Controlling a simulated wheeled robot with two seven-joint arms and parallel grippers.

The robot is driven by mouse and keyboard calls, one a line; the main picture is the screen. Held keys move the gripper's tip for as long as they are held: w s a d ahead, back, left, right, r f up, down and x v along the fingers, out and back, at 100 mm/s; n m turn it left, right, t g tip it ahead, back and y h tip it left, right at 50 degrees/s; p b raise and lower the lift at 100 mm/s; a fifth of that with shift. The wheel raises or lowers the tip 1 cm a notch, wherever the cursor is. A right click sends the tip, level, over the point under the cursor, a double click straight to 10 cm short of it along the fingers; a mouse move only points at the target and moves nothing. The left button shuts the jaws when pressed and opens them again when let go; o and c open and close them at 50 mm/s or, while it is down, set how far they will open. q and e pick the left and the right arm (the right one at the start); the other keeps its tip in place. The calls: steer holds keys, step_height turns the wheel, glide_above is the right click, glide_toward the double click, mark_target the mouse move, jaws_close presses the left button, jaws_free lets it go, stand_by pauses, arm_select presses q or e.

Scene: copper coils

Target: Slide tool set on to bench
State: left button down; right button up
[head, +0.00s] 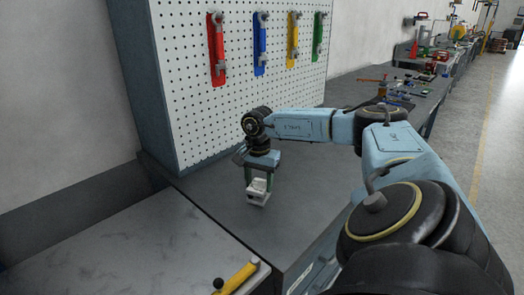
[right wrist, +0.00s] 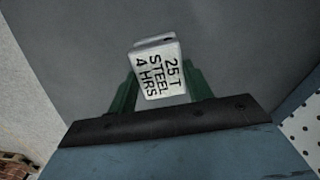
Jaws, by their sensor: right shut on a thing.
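My right gripper (head: 258,181) is shut on a small white block (head: 257,194), low over the grey bench (head: 215,199). In the right wrist view, the block (right wrist: 160,72) sits between the green fingers (right wrist: 158,98) and is lettered "25 T STEEL 4 HRS". I cannot tell whether the block touches the bench top. Red (head: 216,50), blue (head: 260,45), yellow (head: 292,40) and green (head: 318,35) holders with grey tools hang on the white pegboard. My left gripper is not in view.
The pegboard (head: 180,125) stands upright at the back of the bench. A pale marbled surface (head: 120,245) with a yellow bar (head: 237,278) and black knob is at lower left. A long cluttered bench (head: 400,85) runs off to the right. The bench around the block is clear.

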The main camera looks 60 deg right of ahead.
steer(key=shift+a+f, duration=0.65)
steer(key=shift+a, duration=0.25)
steer(key=o, duration=1.1)
steer(key=shift+w+d, duration=0.15)
steer(key=shift+w, duration=0.05)
steer(key=shift+c, duration=0.2)
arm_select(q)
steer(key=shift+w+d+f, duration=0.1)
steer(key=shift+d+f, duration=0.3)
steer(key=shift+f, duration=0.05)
arm_select(e)
steer(key=shift+r, duration=0.15)
steer(key=shift+w+a+r+p, duration=0.1)
steer(key=shift+a+r+p, duration=0.2)
steer(key=shift+r+p, duration=0.35)
steer(key=shift+a+r+p, duration=0.3)
steer(key=shift+r+p, duration=0.15)
steer(key=shift+r, duration=0.35)
steer(key=shift+d+r+p, duration=0.2)
steer(key=shift+r+p, duration=0.3)
steer(key=shift+p, duration=0.05)
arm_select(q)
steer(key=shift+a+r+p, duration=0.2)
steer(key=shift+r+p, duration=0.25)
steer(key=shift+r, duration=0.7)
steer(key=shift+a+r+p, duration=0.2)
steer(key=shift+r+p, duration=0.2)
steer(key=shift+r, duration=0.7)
arm_select(e)
steer(key=shift+r, duration=1.1)
